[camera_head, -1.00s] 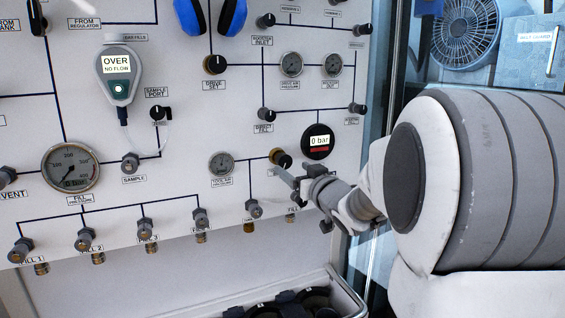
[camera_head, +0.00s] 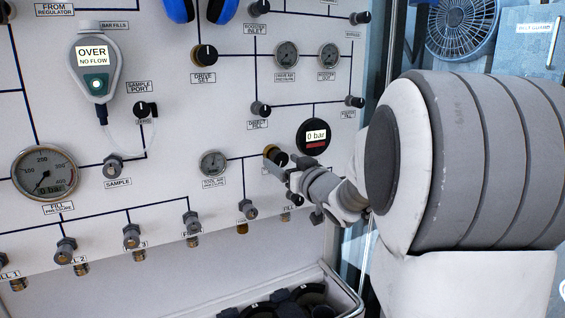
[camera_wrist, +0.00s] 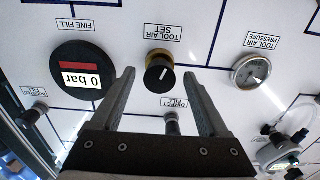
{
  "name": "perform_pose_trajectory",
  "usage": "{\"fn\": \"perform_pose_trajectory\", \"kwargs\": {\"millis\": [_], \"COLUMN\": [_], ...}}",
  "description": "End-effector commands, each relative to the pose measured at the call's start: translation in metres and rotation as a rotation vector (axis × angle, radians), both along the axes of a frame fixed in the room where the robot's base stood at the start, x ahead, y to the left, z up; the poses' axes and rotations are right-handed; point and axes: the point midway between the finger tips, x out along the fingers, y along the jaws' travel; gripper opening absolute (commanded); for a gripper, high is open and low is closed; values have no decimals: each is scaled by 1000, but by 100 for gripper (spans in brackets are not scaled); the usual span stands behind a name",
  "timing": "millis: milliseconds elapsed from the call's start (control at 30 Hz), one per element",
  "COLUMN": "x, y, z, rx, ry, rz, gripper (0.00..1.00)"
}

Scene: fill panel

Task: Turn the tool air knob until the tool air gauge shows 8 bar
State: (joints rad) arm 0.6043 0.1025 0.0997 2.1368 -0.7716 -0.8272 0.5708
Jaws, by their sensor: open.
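The tool air knob is black on a brass collar, and it shows in the wrist view (camera_wrist: 159,72) under an upside-down "TOOL AIR SET" label, with a white pointer line. In the head view the knob (camera_head: 275,155) is partly covered by my gripper (camera_head: 281,171). My gripper is open, and in the wrist view its fingertips (camera_wrist: 158,75) lie on either side of the knob, apparently without touching it. The tool air gauge (camera_wrist: 252,70) is small, round and silver-rimmed, and also shows in the head view (camera_head: 213,163). Its needle is too small to read exactly.
The black fine fill display (camera_head: 314,137) beside the knob reads 0 bar. A fitting (camera_wrist: 172,122) lies beyond the fingers in the wrist view. Hose fittings (camera_head: 191,222) line the panel's lower edge. An open case (camera_head: 345,297) stands below.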

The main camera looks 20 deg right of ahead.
Motion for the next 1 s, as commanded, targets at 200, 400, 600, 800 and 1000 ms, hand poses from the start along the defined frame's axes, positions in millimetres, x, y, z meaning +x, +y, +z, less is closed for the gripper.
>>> {"fn": "perform_pose_trajectory", "kwargs": {"millis": [200, 400, 600, 800, 1000], "x": [0, 0, 0, 0, 0], "y": [0, 0, 0, 1, 0], "z": [0, 0, 0, -2, 0], "rx": [0, 0, 0, -46, -106], "ry": [0, 0, 0, -3, -3], "rz": [0, 0, 0, 2, 1], "gripper": [70, 34, 0, 0, 0]}}
